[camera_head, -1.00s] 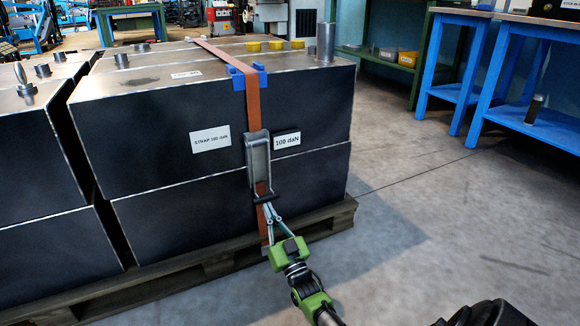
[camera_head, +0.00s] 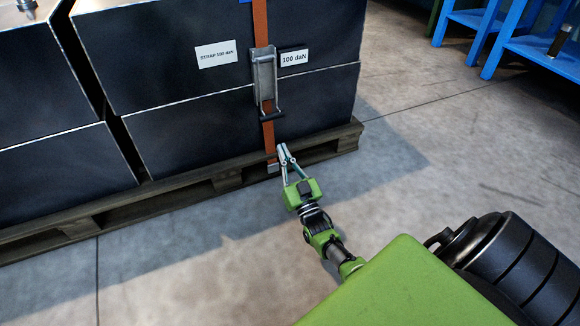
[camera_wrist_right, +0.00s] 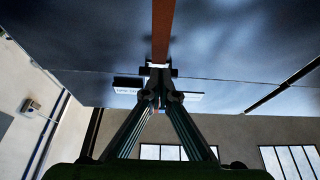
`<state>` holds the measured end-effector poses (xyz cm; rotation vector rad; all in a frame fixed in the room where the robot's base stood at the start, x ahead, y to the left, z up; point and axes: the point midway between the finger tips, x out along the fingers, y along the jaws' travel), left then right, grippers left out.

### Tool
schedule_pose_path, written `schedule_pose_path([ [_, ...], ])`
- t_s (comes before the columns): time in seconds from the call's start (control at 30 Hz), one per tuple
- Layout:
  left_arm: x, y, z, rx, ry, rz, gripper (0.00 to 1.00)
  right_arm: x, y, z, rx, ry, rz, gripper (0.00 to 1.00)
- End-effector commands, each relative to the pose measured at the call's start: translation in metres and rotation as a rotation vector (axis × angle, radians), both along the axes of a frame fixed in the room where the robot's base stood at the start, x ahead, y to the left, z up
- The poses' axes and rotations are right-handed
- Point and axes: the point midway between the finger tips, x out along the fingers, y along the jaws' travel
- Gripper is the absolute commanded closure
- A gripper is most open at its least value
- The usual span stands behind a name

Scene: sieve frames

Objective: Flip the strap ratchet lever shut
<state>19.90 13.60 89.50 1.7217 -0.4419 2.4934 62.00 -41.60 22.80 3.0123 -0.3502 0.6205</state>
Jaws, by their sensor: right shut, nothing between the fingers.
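The strap ratchet (camera_head: 264,80) is a grey metal piece on the orange strap (camera_head: 268,135), against the front of the dark stacked blocks (camera_head: 190,120). Its lever ends at the bottom in a dark crossbar (camera_head: 272,116). My right gripper (camera_head: 283,148) is shut and empty, pointing up just below and right of the crossbar, apart from it in the head view. In the right wrist view the shut fingertips (camera_wrist_right: 159,97) hide part of the ratchet, and the strap (camera_wrist_right: 163,30) runs out above. The lever's exact angle is hard to tell. My left gripper is out of view.
The blocks stand on a wooden pallet (camera_head: 225,182), whose edge lies close to my right gripper. White labels (camera_head: 216,54) flank the ratchet. Blue benches (camera_head: 540,50) stand at the far right. The concrete floor between is clear.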

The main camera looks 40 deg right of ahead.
Motion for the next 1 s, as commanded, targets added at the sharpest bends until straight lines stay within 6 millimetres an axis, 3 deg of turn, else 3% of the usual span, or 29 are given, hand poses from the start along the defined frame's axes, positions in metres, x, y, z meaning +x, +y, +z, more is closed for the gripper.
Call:
schedule_pose_path([
  [0.1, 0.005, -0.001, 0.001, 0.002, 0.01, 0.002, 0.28, -0.012, 0.003, -0.023, 0.001, 0.003, 0.0, 1.0],
  [0.33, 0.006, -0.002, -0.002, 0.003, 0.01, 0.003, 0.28, -0.026, 0.007, -0.048, 0.0, 0.001, 0.001, 1.0],
  [1.0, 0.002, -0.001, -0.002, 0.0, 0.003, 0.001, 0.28, -0.029, 0.008, -0.051, -0.001, -0.001, 0.001, 1.0],
])
